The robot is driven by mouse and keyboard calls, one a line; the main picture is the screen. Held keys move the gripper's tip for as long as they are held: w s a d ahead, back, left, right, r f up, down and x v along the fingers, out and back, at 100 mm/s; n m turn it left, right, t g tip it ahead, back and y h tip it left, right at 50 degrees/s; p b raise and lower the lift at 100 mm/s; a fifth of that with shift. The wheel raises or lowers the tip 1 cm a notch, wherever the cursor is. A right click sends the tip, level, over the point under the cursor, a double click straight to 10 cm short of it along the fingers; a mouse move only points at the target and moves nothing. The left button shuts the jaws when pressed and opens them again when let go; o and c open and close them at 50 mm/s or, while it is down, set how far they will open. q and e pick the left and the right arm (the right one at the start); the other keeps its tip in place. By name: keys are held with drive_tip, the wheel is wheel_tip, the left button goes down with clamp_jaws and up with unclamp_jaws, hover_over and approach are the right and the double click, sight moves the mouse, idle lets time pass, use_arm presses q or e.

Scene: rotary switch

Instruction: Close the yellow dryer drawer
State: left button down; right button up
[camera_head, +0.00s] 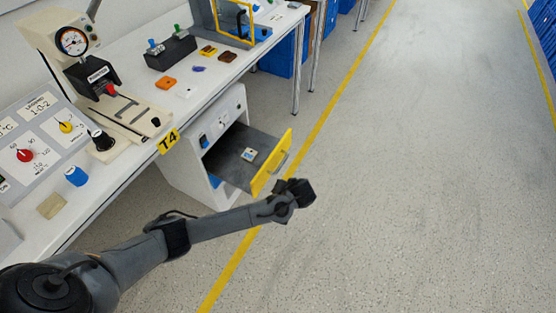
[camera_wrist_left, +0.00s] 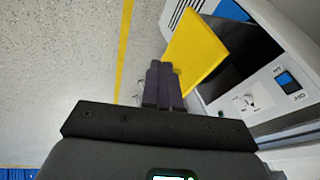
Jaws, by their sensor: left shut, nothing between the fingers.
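The yellow-fronted dryer drawer (camera_head: 272,163) stands pulled out of the white dryer cabinet (camera_head: 190,170) under the bench. A small light item (camera_head: 249,154) lies inside the drawer's dark tray. In the left wrist view the yellow front (camera_wrist_left: 197,55) shows beyond the fingers, with the cabinet's white face (camera_wrist_left: 275,85) to the right. My left gripper (camera_head: 300,191) is shut and empty, just outside the yellow front, near its lower end and handle. Its fingers also show in the left wrist view (camera_wrist_left: 163,85). Whether they touch the front is unclear. My right gripper is not in view.
The white workbench (camera_head: 120,170) carries a control panel (camera_head: 40,140), a press with a dial (camera_head: 85,60) and small parts. A yellow floor line (camera_head: 320,110) runs past the drawer. Blue bins (camera_head: 285,55) stand farther back.

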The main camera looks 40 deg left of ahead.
use_arm(q)
drive_tip(key=w+a+r+t, duration=0.1)
drive_tip(key=w+r, duration=0.4)
drive_tip(key=r, duration=0.2)
drive_tip(key=b, duration=0.6)
approach(269, 165)
drive_tip(key=x, duration=0.3)
drive_tip(key=d+x, duration=0.1)
drive_tip(key=shift+w+a+f, duration=0.15)
drive_tip(key=shift+f, duration=0.3)
drive_tip(key=shift+a, duration=0.45)
drive_tip(key=shift+r, duration=0.1)
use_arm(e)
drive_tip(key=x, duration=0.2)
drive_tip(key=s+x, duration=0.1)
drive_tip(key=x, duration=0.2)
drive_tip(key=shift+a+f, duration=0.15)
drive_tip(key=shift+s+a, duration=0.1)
